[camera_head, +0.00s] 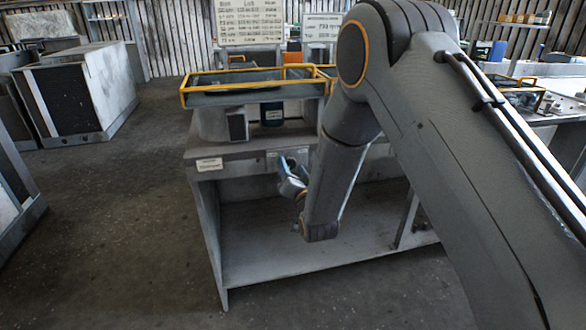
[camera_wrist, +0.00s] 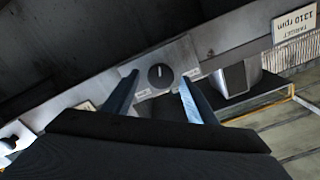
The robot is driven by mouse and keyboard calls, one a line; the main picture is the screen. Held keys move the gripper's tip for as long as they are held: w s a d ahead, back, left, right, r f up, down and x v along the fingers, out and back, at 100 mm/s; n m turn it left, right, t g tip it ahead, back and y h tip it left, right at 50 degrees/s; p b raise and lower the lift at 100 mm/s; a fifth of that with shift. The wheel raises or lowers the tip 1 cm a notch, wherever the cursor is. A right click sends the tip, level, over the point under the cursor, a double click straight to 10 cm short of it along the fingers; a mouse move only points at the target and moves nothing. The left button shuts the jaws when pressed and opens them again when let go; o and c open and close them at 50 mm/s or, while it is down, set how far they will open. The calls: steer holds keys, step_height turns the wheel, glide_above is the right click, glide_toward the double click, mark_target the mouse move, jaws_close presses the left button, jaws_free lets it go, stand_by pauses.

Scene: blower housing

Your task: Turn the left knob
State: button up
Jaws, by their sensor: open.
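A round black knob (camera_wrist: 161,76) with a pale pointer line sits on a light metal plate in the wrist view. My gripper (camera_wrist: 159,80) is open, with one blue-grey finger on each side of the knob and gaps showing between. Whether the fingertips reach beside the knob or stop short of it, I cannot tell. In the head view my gripper (camera_head: 291,176) is at the front edge of the bench (camera_head: 235,158), and the knob cannot be made out there. A second dark knob-like part (camera_wrist: 9,144) shows at the left edge of the wrist view.
A label reading 1310 rpm (camera_wrist: 295,22) appears upside down in the wrist view. A yellow-railed tray-like housing (camera_head: 255,92) stands on the bench top. The shelf space under the bench (camera_head: 290,240) is empty. Open floor (camera_head: 110,220) lies to the left.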

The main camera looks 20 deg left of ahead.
steer(key=v, duration=0.7)
steer(key=shift+b, duration=0.35)
steer(key=shift+d, duration=0.1)
steer(key=s+d+g+h+p, duration=0.25)
steer(key=d+g+h, duration=0.45)
steer(key=d, duration=1.6)
steer(key=s+d+r+g, duration=0.1)
steer(key=s+d+g, duration=0.1)
steer(key=s+d, duration=0.3)
steer(key=s+d+r+g+h, duration=0.1)
steer(key=s+d, duration=0.5)
steer(key=s, duration=0.6)
steer(key=s+d+r+g+h, duration=0.1)
steer(key=s+d+r+g, duration=0.1)
steer(key=s+d+g, duration=0.3)
steer(key=s, duration=0.3)
steer(key=shift+s+d+r+p, duration=0.25)
steer(key=shift+s+d+p, duration=0.05)
steer(key=shift+s+p, duration=0.1)
steer(key=shift+w, duration=0.1)
